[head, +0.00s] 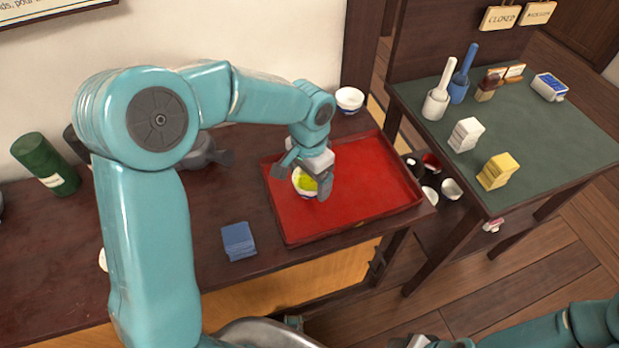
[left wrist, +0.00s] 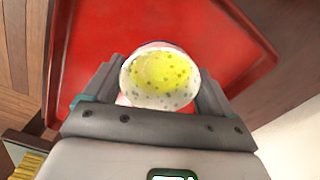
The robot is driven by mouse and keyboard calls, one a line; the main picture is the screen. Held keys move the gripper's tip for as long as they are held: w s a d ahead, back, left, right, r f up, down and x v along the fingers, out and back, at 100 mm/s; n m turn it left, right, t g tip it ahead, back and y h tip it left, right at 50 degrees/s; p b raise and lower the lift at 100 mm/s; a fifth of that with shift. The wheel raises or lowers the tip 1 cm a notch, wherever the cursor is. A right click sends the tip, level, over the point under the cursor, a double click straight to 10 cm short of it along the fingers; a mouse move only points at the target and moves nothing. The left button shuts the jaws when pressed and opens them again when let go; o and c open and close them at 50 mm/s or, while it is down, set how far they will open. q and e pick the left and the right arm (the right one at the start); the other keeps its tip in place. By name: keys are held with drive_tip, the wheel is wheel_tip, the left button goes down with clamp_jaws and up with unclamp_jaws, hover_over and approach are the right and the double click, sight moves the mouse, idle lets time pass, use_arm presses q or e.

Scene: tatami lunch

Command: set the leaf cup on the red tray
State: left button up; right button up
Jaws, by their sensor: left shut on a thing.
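The leaf cup (head: 304,186) is a small white cup with yellow-green contents. It is at the left part of the red tray (head: 370,185). My left gripper (head: 306,182) is shut on the cup. In the left wrist view the cup (left wrist: 160,78) sits between the two fingers, with the red tray (left wrist: 100,35) behind it. I cannot tell whether the cup's base touches the tray. A part of my right arm shows at the lower right of the head view, but its fingers are not clear.
A white bowl (head: 349,99) stands behind the tray. A blue cloth (head: 238,241) lies left of it on the dark table. The green-topped table (head: 540,135) at right holds several small items. The tray's middle and right are bare.

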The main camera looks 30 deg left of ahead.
sight(309, 189)
use_arm(q)
drive_tip(key=shift+r, duration=0.1)
drive_tip(key=shift+f, duration=0.2)
drive_tip(key=o, duration=1)
drive_tip(key=shift+c, duration=0.2)
drive_tip(key=shift+r, duration=0.15)
drive_tip(key=shift+r, duration=0.4)
wheel_tip(309, 189, up, 11)
drive_tip(key=p, duration=0.2)
drive_tip(key=shift+r, duration=0.15)
